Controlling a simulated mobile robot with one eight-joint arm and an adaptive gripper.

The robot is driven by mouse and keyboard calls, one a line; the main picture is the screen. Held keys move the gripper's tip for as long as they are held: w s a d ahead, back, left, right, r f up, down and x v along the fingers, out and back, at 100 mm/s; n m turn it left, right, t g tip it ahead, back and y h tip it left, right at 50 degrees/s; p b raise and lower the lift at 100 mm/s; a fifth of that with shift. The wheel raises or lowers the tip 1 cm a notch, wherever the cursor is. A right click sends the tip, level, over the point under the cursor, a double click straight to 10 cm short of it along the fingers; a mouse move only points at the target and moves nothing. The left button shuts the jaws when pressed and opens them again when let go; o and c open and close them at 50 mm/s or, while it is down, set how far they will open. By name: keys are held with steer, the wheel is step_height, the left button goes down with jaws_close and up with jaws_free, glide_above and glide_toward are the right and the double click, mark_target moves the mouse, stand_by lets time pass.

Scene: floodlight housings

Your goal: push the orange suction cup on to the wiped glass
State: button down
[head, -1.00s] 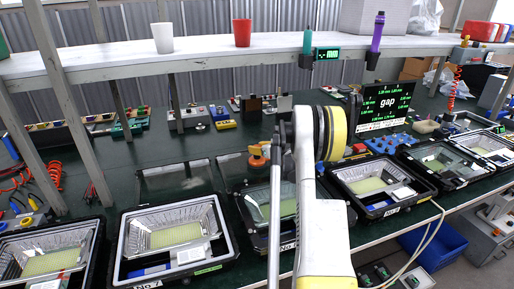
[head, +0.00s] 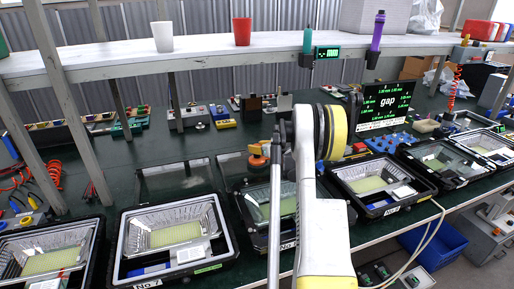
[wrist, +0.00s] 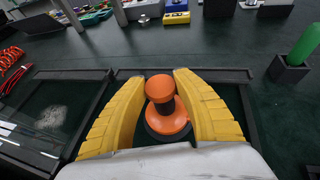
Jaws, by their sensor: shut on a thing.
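The orange suction cup (wrist: 166,108) has a round orange knob, an orange body and a dark base. My gripper (wrist: 166,88), with yellow padded fingers, is shut on it, one finger at each side. In the head view the orange cup (head: 257,158) shows just left of my arm, over the back of the bench. Below it is a dark-framed glass pane (wrist: 232,88). I cannot tell whether the cup's base touches the glass. Another framed glass pane (wrist: 85,98) lies to the left in the wrist view, with a whitish smudge on it.
Several floodlight housings (head: 128,262) line the bench front. A green item in a black holder (wrist: 290,70) stands right of the pane. A screen reading "gap" (head: 386,104) stands behind my arm to the right. A shelf (head: 120,57) spans above the bench.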

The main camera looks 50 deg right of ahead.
steer(key=shift+f+b, duration=0.4)
steer(key=shift+f, duration=0.2)
steer(key=shift+s+a+f, duration=0.1)
steer(key=shift+f, duration=0.1)
stand_by(1.4)
steer(key=shift+r, duration=0.15)
steer(key=shift+r+p, duration=1.35)
steer(key=shift+r, duration=1.65)
